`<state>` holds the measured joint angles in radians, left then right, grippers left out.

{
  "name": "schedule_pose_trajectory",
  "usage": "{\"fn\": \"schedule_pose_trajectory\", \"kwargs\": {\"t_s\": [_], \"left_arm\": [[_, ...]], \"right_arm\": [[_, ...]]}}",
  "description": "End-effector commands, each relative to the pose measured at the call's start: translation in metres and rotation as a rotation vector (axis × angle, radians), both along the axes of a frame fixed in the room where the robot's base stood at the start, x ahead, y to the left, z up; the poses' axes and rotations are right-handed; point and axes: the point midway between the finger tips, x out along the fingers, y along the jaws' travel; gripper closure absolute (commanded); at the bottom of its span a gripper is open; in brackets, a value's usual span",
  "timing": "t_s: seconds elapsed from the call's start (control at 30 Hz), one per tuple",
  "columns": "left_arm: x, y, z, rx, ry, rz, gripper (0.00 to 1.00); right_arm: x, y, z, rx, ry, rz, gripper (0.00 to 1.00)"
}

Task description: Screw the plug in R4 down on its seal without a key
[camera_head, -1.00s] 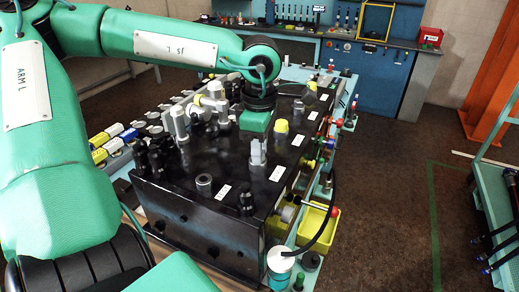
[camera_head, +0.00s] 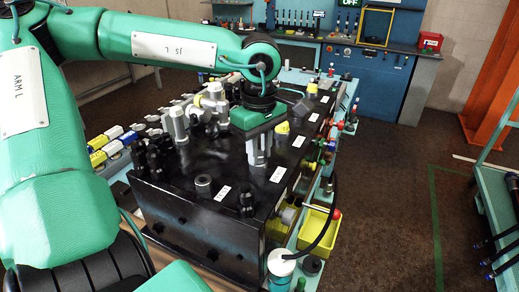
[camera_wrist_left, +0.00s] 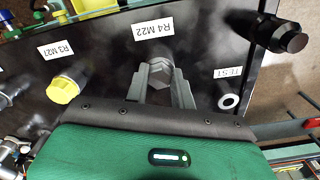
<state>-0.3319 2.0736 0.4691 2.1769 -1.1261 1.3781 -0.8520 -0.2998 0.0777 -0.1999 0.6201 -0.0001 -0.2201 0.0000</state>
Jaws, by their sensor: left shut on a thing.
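The grey hex plug (camera_wrist_left: 160,72) is at the port beside the R4 M22 label (camera_wrist_left: 153,31) on the black block (camera_head: 215,228). My left gripper (camera_wrist_left: 161,86) is shut on the plug from above, one grey finger on each side of its head. In the head view, the left gripper (camera_head: 258,150) points down at the block's top, beside the R4 label (camera_head: 277,174). The plug's lower part and its seal are hidden by the fingers and palm, so I cannot tell whether the plug touches its seal. My right gripper is not in view.
A yellow-capped fitting (camera_wrist_left: 63,88) stands at R3 M27, and a grey ring-topped port (camera_wrist_left: 228,101) is at TEST. A black fitting (camera_wrist_left: 285,38) stands beyond it. Several tall fittings (camera_head: 178,122) crowd the block's left side. A yellow bin (camera_head: 316,228) sits to its right.

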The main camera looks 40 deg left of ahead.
Motion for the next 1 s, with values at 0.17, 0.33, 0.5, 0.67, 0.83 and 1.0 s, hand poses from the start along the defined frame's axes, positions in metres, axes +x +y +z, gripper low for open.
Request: {"fn": "schedule_pose_trajectory", "kwargs": {"t_s": [0.17,0.33,0.5,0.67,0.83,1.0], "left_arm": [[-0.0002,0.0,-0.0007,0.0,0.001,-0.012,1.0],[-0.0008,0.0001,-0.0015,-0.001,0.001,-0.145,1.0],[-0.0011,0.0001,-0.0023,0.0,0.002,-0.192,1.0],[-0.0016,0.0002,-0.0018,-0.001,0.003,-0.274,1.0],[-0.0017,0.0002,-0.0012,-0.001,0.003,-0.284,1.0],[-0.0016,0.0002,-0.0011,-0.001,0.003,-0.283,0.5]], "right_arm": [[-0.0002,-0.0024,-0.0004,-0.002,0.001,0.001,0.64],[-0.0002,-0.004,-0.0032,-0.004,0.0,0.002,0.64],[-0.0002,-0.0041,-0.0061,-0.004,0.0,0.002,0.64],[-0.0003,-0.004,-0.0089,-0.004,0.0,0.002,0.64],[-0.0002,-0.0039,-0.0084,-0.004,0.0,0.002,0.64],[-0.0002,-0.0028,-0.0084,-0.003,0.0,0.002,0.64]]}}
